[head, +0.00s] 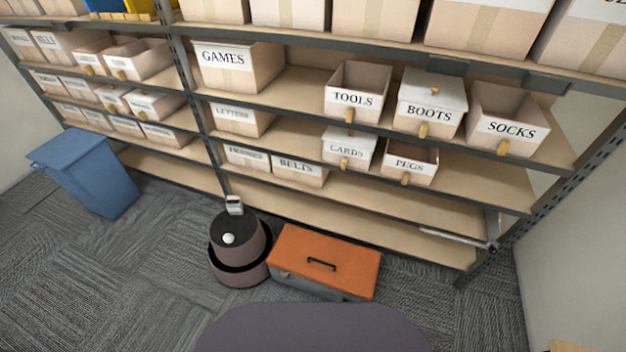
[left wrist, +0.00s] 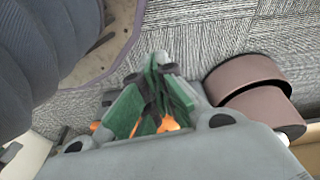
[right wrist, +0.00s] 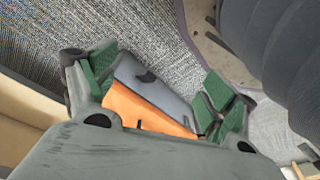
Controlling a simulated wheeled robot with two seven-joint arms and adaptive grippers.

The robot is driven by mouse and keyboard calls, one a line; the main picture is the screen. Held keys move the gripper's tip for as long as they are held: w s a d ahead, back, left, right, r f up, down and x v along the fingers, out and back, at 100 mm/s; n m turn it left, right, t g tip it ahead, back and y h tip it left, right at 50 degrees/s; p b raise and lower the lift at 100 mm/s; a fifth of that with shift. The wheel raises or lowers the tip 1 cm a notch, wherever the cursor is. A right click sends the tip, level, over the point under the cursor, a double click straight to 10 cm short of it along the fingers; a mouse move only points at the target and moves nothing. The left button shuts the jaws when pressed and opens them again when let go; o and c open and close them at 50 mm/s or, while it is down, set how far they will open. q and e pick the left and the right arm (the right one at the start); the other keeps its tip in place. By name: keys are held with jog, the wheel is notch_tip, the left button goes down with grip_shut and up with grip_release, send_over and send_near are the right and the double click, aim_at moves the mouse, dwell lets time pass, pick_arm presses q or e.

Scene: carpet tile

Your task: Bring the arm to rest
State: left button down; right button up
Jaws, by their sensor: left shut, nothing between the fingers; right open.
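My left gripper (left wrist: 158,85) shows in the left wrist view with its green-padded fingers together and nothing between them. My right gripper (right wrist: 165,78) shows in the right wrist view with its green-padded fingers spread apart. An orange-lidded toolbox with a grey body shows beyond these fingers (right wrist: 150,105); I see no grip on it. Neither gripper nor arm shows in the head view.
The orange toolbox (head: 325,262) and a brown round stepped object (head: 240,252) stand on the carpet before the shelving (head: 400,225). Labelled boxes such as the TOOLS box (head: 354,95) fill the upper shelves. A blue bin (head: 90,175) stands left. Carpet between is clear.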

pick_arm(q)
jog(key=s+a+r+p, duration=0.1)
jog(key=s+a+p, duration=0.2)
jog(key=s+p, duration=0.4)
jog(key=s+a+r+g+p, duration=0.1)
jog(key=s+a+p, duration=0.2)
jog(key=s+p, duration=0.5)
jog(key=shift+s+r+y, duration=0.15)
jog(key=shift+s+y, duration=0.15)
jog(key=shift+s, duration=0.85)
pick_arm(e)
jog(key=s+d+r, duration=0.1)
jog(key=s+d, duration=0.2)
jog(key=s, duration=0.5)
jog(key=s+d+r+g, duration=0.1)
jog(key=s+d, duration=0.2)
jog(key=s, duration=0.6)
jog(key=shift+s+r+h, duration=0.15)
jog(key=shift+s+h, duration=0.05)
jog(key=shift+h, duration=0.1)
